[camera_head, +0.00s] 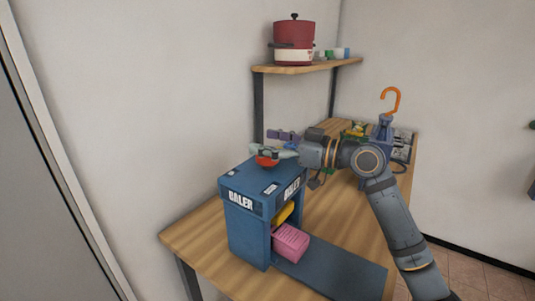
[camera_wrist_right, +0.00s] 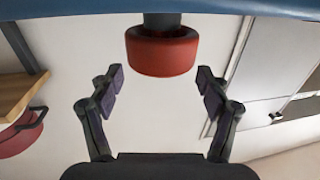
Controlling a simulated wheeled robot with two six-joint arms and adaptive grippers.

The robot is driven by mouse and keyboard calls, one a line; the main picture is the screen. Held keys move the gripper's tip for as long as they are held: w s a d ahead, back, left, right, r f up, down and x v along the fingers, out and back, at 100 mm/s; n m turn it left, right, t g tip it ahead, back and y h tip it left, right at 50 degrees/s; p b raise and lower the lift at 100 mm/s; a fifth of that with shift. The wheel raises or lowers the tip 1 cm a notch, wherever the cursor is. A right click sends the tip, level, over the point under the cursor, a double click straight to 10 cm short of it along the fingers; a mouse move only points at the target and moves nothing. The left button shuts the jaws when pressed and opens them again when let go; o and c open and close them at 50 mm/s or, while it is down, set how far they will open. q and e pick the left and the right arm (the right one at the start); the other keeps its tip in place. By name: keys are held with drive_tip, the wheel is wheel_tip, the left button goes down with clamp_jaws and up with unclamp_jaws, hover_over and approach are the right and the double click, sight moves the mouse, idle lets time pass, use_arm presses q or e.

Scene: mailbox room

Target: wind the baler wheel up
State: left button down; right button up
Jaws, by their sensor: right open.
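The blue baler (camera_head: 248,225) stands on the wooden table, with its name on the front and side. Its red wheel (camera_head: 266,161) sits on top, partly hidden by my right gripper (camera_head: 283,151). In the right wrist view the wheel (camera_wrist_right: 162,52) is on a dark post against the blue baler body (camera_wrist_right: 70,9), which lies along the top of the picture. My right gripper (camera_wrist_right: 160,82) is open, its two fingers apart, with the wheel centred just beyond the fingertips. I cannot see the fingers touch it. My left gripper is not in view.
A pink block (camera_head: 290,243) and a yellow piece (camera_head: 284,214) are in the baler's side opening, above a dark mat (camera_head: 335,272). A shelf (camera_head: 305,67) with a red pot (camera_head: 293,44) is behind. An orange hook (camera_head: 390,99) and clutter stand at the table's far end.

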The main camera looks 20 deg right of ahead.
wheel_tip(320, 180, up, 7)
drive_tip(key=shift+f, duration=0.2)
